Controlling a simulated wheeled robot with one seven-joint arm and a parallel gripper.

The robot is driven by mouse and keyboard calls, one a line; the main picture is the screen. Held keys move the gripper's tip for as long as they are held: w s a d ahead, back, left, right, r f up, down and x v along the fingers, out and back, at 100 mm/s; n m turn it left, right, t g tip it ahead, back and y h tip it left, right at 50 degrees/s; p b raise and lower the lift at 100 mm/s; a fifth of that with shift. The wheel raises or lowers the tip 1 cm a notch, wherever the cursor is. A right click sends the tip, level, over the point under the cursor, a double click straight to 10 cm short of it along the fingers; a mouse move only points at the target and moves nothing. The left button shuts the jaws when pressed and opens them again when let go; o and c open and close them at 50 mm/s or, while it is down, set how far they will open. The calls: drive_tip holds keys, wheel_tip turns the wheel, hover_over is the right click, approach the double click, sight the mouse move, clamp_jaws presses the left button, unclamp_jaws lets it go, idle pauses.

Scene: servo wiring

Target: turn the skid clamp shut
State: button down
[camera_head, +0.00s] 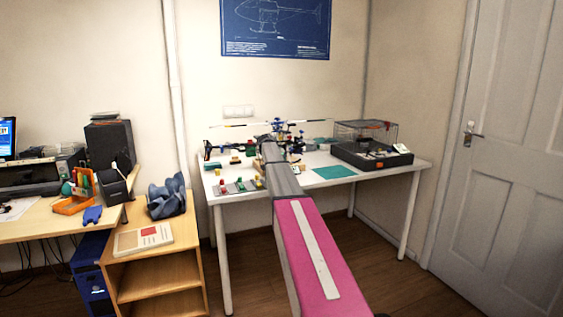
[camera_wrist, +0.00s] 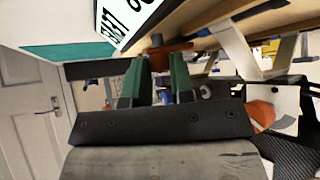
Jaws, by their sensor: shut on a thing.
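My gripper (camera_wrist: 160,72) shows two green fingers in the wrist view, with a gap between them. An orange-brown piece (camera_wrist: 170,48), apparently the handle of the skid clamp, lies at the fingertips. The fingers are shut on it, though the contact itself is partly hidden. How far the clamp is turned cannot be told. In the head view my arm reaches over the white table (camera_head: 385,176) to the model helicopter (camera_head: 282,131). The arm hides the gripper and the clamp there.
A white label with black print (camera_wrist: 122,18) is close beside the fingers in the wrist view. On the table are a teal mat (camera_head: 334,172), a dark tray (camera_head: 372,156) with a wire cage (camera_head: 365,131) behind it, and several small coloured parts at front left.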

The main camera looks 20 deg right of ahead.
drive_tip(key=shift+w+a+m+g+h, duration=0.1)
drive_tip(key=shift+w+m+g+h, duration=0.1)
drive_tip(key=shift+m+g+h, duration=0.65)
drive_tip(key=shift+m+y, duration=0.35)
drive_tip(key=c, duration=1)
unclamp_jaws()
drive_tip(key=v, duration=1)
drive_tip(key=shift+s+a+r, duration=0.2)
drive_tip(key=shift+a+r, duration=0.05)
